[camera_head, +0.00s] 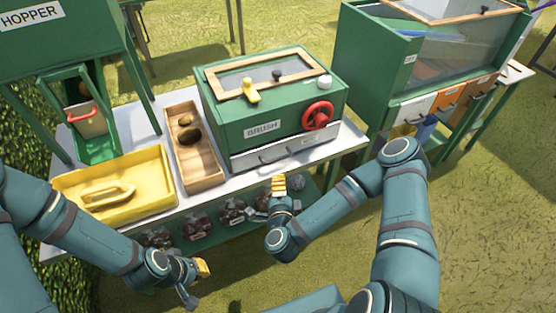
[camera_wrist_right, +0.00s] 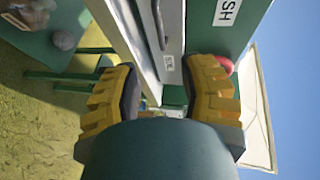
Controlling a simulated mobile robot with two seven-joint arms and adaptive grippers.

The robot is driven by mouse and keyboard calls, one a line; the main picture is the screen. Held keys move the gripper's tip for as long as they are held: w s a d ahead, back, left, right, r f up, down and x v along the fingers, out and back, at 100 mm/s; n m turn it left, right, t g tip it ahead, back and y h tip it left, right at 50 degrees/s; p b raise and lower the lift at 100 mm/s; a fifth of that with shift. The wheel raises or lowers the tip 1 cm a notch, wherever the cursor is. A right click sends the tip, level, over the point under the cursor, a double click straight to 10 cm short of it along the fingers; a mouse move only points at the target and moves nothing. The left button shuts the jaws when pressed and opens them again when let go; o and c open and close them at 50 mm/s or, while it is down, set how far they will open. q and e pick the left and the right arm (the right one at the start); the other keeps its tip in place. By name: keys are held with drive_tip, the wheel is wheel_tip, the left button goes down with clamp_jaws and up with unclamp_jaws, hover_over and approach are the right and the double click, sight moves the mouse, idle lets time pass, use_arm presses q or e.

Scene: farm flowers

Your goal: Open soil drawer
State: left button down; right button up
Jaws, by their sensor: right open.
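A pale drawer (camera_head: 285,150) with a dark bar handle (camera_head: 272,158) sits low in the front of the green box labelled BRUSH (camera_head: 250,110). It looks closed. My right gripper (camera_head: 280,190) is just in front of and below this drawer. In the right wrist view the right gripper (camera_wrist_right: 160,95) is open, with nothing between its yellow fingers. The drawer front (camera_wrist_right: 140,30) and handle (camera_wrist_right: 160,22) lie ahead of the fingertips, apart from them. My left gripper (camera_head: 190,275) is low in front of the table; its opening is unclear.
A yellow tray (camera_head: 150,195), a wooden tray (camera_head: 203,180) and a hopper chute (camera_head: 90,115) stand left of the box. A red wheel (camera_head: 318,114) sticks out of its front. Bagged items fill the lower shelf. A green cabinet (camera_head: 385,75) with coloured drawers stands right.

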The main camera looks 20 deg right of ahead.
sight(278, 158)
drive_tip(key=b+x, duration=0.1)
drive_tip(key=x, duration=1.2)
drive_tip(key=shift+w+b, duration=0.1)
drive_tip(key=shift+b, duration=0.3)
clamp_jaws()
